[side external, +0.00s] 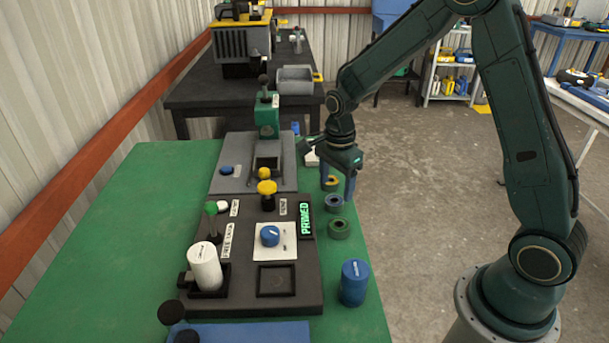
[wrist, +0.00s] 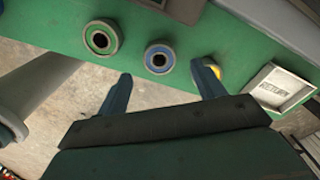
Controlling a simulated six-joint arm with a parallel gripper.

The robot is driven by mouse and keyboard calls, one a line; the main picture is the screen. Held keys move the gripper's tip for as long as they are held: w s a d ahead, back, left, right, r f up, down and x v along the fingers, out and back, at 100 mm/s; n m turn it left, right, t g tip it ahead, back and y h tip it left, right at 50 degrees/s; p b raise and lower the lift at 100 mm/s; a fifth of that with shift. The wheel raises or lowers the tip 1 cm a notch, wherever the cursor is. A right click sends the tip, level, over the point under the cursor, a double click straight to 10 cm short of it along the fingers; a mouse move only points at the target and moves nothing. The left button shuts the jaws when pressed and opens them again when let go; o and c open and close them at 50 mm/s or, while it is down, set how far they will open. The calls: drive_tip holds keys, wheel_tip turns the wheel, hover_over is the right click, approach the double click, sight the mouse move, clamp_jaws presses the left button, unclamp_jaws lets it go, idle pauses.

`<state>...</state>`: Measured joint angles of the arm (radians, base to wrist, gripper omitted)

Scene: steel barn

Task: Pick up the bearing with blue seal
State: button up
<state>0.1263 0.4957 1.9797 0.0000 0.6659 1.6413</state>
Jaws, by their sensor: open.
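The bearing with blue seal (side external: 333,210) is a small ring lying flat near the right edge of the green table, between a green-sealed bearing (side external: 339,234) and a yellow-sealed bearing (side external: 327,187). In the wrist view the blue-sealed bearing (wrist: 149,63) shows just beyond the gap between my fingertips, with the green one (wrist: 89,45) to its left and the yellow one (wrist: 213,72) partly hidden behind the right finger. My gripper (side external: 337,184) is open and empty, pointing down above the row of bearings. It overlaps the yellow bearing in the side view.
A dark fixture panel (side external: 240,297) with knobs and a white cylinder (side external: 205,267) stands left of the bearings. A blue cylinder (side external: 354,284) is nearer the camera. A green press (side external: 267,118) stands farther back. A square light tray (wrist: 280,92) is right of the bearings in the wrist view.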

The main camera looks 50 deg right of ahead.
sight(335, 199)
drive_tip(key=shift+f, duration=2.1)
drive_tip(key=c, duration=1.1)
drive_tip(key=shift+r, duration=0.2)
wheel_tip(335, 199, up, 20)
drive_tip(key=shift+f, duration=0.15)
